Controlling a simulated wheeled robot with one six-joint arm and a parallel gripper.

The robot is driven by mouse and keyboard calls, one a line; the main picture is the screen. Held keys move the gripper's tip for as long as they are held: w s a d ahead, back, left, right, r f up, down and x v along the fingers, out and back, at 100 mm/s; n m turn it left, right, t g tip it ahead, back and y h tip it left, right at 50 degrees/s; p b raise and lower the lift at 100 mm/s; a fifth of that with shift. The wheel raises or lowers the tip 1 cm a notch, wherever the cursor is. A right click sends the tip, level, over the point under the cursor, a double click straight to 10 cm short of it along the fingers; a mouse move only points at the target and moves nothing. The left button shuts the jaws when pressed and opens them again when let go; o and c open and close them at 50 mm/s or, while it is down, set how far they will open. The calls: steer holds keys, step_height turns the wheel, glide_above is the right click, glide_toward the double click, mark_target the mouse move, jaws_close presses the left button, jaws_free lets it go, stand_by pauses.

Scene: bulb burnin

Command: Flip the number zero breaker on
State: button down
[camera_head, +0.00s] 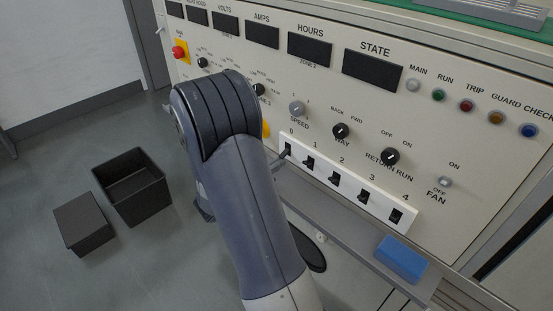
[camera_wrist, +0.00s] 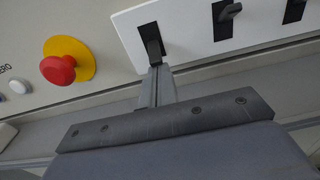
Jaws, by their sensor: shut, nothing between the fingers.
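The breaker strip (camera_head: 348,186) is a white panel with black switches marked 0 to 4. The number zero breaker (camera_head: 288,149) is at its left end, partly hidden by my arm. In the wrist view its black slot (camera_wrist: 148,33) is right beyond my fingertips, with its dark lever at the tip. My gripper (camera_wrist: 155,75) is shut and empty, pointing at the lower part of that switch; whether it touches the lever I cannot tell. In the head view my gripper (camera_head: 280,163) shows only as a thin tip beside the arm.
Breaker 1 (camera_wrist: 226,14) sits close to the right. A red button on a yellow disc (camera_wrist: 59,68) is to the left. A grey ledge (camera_head: 340,222) runs below the strip, with a blue block (camera_head: 401,260) on it.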

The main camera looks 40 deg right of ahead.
mark_target(280, 157)
steer(key=r+y+p, duration=0.2)
steer(key=p, duration=0.2)
steer(key=shift+a+r+p, duration=0.15)
steer(key=shift+a+p, duration=0.05)
steer(key=shift+p, duration=0.15)
steer(key=y+p, duration=0.1)
steer(key=p, duration=0.2)
steer(key=r+y+p, duration=0.1)
steer(key=y+p, duration=0.1)
steer(key=p, duration=0.1)
steer(key=shift+a+r, duration=0.1)
steer(key=shift+r, duration=0.15)
steer(key=y+p, duration=0.2)
steer(key=shift+r+p, duration=0.25)
steer(key=shift+p, duration=0.1)
steer(key=shift+f+b, duration=0.35)
steer(key=shift+f, duration=0.1)
steer(key=shift+r+p, duration=0.6)
steer(key=shift+r, duration=0.25)
